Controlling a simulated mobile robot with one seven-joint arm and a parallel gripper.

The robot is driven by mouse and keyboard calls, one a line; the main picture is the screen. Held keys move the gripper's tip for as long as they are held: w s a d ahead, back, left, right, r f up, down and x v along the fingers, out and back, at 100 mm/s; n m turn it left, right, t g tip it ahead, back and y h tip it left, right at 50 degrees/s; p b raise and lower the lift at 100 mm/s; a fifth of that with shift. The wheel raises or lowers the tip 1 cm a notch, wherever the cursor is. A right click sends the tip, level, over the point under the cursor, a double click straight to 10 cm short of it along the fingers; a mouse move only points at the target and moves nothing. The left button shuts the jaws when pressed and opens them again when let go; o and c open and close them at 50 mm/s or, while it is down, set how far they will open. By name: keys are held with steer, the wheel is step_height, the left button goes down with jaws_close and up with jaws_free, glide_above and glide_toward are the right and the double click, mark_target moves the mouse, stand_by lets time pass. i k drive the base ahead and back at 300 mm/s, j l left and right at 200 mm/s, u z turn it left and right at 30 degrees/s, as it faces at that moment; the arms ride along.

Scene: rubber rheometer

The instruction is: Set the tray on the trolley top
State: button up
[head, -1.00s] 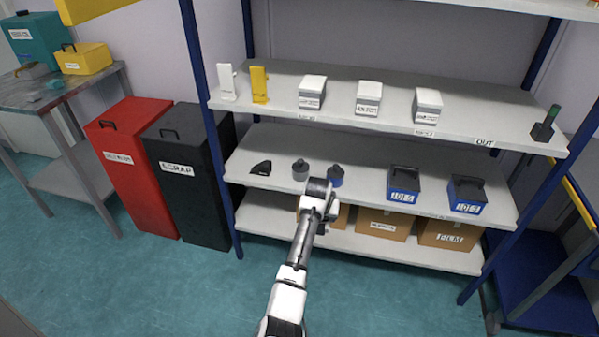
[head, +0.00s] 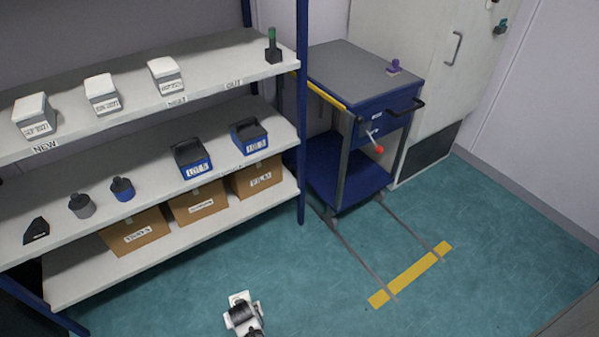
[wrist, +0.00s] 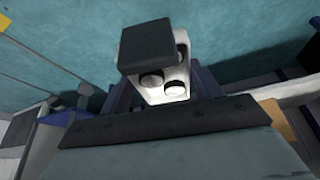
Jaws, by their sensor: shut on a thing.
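The trolley (head: 345,165) stands at the right of the shelf in the head view. Its grey top (head: 355,72) carries a small purple item (head: 394,66) near the right corner.
The shelf rack's blue post (head: 301,120) stands close to the trolley's left side. A crank with a red knob (head: 378,149) and a dark handle (head: 408,106) stick out from the trolley. Floor rails and a yellow bar (head: 410,274) lie before it; open floor surrounds them.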

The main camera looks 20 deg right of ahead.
mark_target(351, 80)
steer(key=i+l+u, duration=0.1)
steer(key=l, duration=0.7)
steer(key=i+l+u, duration=0.1)
steer(key=l, duration=0.75)
steer(key=i+l, duration=0.15)
steer(key=l, duration=0.7)
steer(key=u, duration=0.05)
